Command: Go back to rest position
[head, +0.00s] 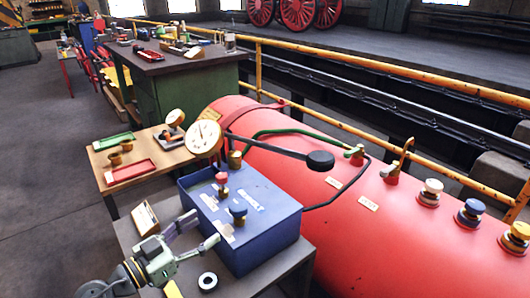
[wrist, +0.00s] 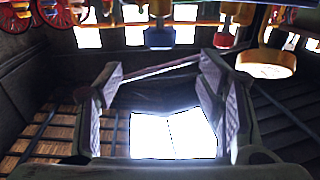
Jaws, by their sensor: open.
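My gripper (head: 203,228) is at the lower left of the head view, in front of the blue box (head: 262,243) and above the grey table. Its two fingers are spread apart with nothing between them. The blue box carries a red knob (head: 221,179) and a blue knob (head: 238,210), apart from the fingers.
A dark ring (head: 208,282) and an open wooden case (head: 146,217) lie on the grey table near my arm. A large red boiler (head: 400,235) with valves fills the right. A wooden table (head: 106,178) with trays stands behind. Grey floor (head: 45,190) is clear at left.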

